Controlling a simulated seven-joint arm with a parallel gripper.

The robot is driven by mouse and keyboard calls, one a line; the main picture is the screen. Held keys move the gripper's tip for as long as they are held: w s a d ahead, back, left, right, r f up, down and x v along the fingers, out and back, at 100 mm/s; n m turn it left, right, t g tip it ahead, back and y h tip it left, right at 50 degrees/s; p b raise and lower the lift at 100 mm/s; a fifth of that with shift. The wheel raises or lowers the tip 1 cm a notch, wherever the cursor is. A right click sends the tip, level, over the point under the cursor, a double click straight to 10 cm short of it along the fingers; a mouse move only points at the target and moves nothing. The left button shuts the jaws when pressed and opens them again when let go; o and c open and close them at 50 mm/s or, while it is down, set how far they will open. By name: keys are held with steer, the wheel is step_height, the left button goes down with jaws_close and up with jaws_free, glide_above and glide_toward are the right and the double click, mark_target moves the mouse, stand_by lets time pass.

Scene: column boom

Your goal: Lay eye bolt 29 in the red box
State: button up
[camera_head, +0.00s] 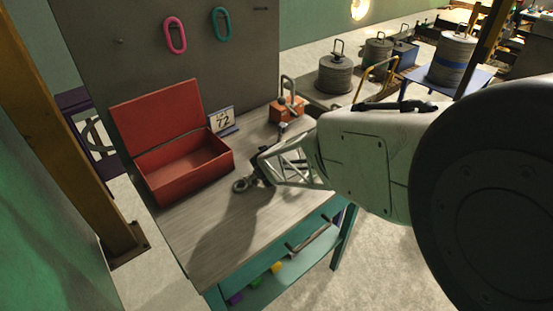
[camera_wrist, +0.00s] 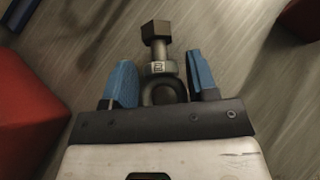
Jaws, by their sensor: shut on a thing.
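The red box (camera_head: 172,183) stands on the bench with its lid raised at the back, and its visible inside looks empty. A red shape at the left of the wrist view (camera_wrist: 25,120) looks like part of it. My gripper (camera_head: 257,178) is over the bench, right of the box and outside it. Its blue fingers (camera_wrist: 162,84) are shut on a grey metal eye bolt (camera_wrist: 159,68), with the ring between them and a hexagonal end pointing away. The bolt's ring also shows in the head view (camera_head: 241,184). A small mark on its collar is too small to read surely.
A sign reading 72 (camera_head: 222,121) stands just right of the box. An orange-red block with a shackle (camera_head: 287,108) is behind my gripper, with a small metal piece (camera_head: 283,129) in front. The bench's front (camera_head: 215,235) is bare.

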steer(key=shift+f, duration=0.5)
steer(key=shift+f, duration=0.15)
steer(key=o, duration=1)
steer(key=shift+s+r, duration=0.15)
steer(key=shift+r, duration=0.15)
steer(key=v, duration=1.1)
steer(key=shift+s+r, duration=0.1)
steer(key=shift+s, duration=0.2)
